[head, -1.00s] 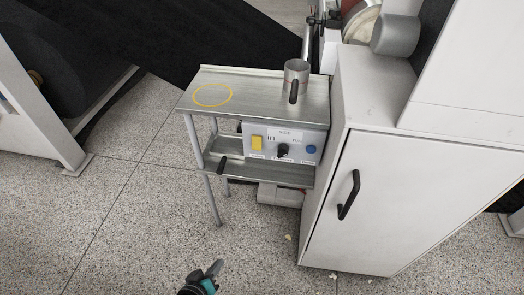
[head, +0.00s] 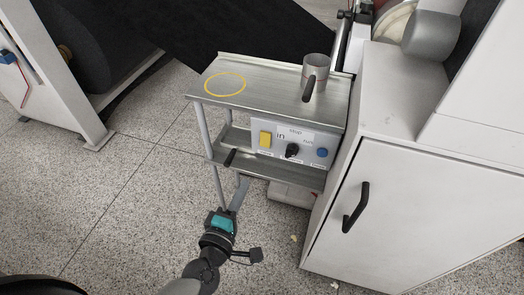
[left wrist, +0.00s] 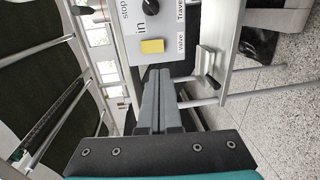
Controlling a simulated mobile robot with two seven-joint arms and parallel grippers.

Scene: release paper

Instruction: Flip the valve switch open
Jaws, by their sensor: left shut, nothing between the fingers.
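A grey control panel (head: 310,160) is mounted under the top of a small metal table. A yellow switch (head: 265,139) is at its left end; in the left wrist view the yellow switch (left wrist: 152,46) is beside a label reading "Valve". Whether it is flipped cannot be told. My left gripper (head: 242,182) is shut and empty, in front of and below the panel, apart from the switch. In the left wrist view its closed fingers (left wrist: 151,76) point toward the yellow switch. My right gripper is not in view.
A black-handled lever (head: 230,157) stands at the lower shelf's left. A white cabinet (head: 400,205) borders the right; floor is open to the left.

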